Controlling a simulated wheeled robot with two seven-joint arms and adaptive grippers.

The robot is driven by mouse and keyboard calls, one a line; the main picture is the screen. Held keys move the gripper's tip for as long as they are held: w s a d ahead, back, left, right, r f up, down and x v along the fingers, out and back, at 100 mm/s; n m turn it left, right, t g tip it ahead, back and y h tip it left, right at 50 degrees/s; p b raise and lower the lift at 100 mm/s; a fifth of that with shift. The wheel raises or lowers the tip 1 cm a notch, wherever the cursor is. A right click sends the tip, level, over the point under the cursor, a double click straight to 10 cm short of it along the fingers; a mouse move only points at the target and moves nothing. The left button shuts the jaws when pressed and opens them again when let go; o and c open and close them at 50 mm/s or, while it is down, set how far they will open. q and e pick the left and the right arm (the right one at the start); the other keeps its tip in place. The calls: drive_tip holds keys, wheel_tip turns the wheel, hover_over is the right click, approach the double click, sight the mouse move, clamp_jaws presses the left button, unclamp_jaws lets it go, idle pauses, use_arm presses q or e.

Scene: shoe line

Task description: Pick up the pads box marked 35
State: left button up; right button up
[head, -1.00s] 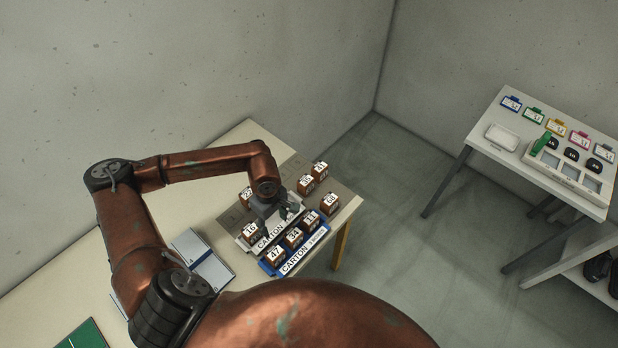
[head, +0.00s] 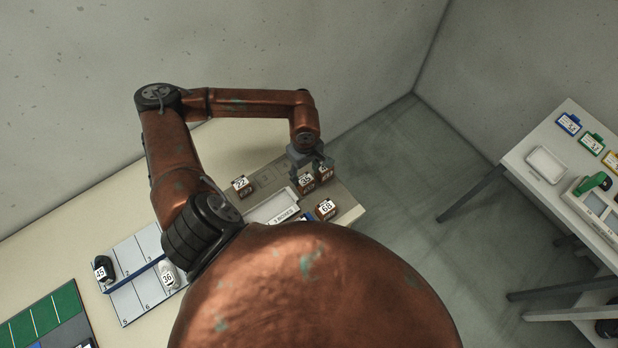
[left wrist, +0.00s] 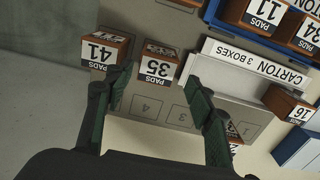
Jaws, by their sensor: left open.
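The brown pads box marked 35 (left wrist: 157,68) stands on the grey numbered mat (left wrist: 150,105), its white label facing up in the left wrist view. In the head view the same box (head: 306,182) is just below my left gripper (head: 311,163). My left gripper also shows in the left wrist view (left wrist: 157,103), open and empty. Its two dark green fingers are spread, with box 35 ahead of the gap, nearer the left finger. I cannot tell how far above the box the fingertips are. My right gripper is not in view.
The pads box marked 41 (left wrist: 104,49) stands close beside box 35, by the left finger. The white carton (left wrist: 258,62) lies to the right, with a blue carton (left wrist: 216,14) holding boxes beyond it.

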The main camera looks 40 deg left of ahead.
sight(305, 178)
use_arm(q)
drive_tip(key=shift+a+f, duration=0.1)
drive_tip(key=shift+f, duration=0.8)
drive_tip(key=shift+w+a+f+p, duration=0.15)
drive_tip(key=shift+w+f+p, duration=0.1)
drive_tip(key=shift+f+p, duration=0.35)
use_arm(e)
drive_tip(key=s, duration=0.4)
use_arm(q)
wheel_tip(305, 178, down, 3)
drive_tip(key=shift+s+a, duration=0.1)
drive_tip(key=shift+s, duration=0.05)
drive_tip(key=shift+f, duration=0.1)
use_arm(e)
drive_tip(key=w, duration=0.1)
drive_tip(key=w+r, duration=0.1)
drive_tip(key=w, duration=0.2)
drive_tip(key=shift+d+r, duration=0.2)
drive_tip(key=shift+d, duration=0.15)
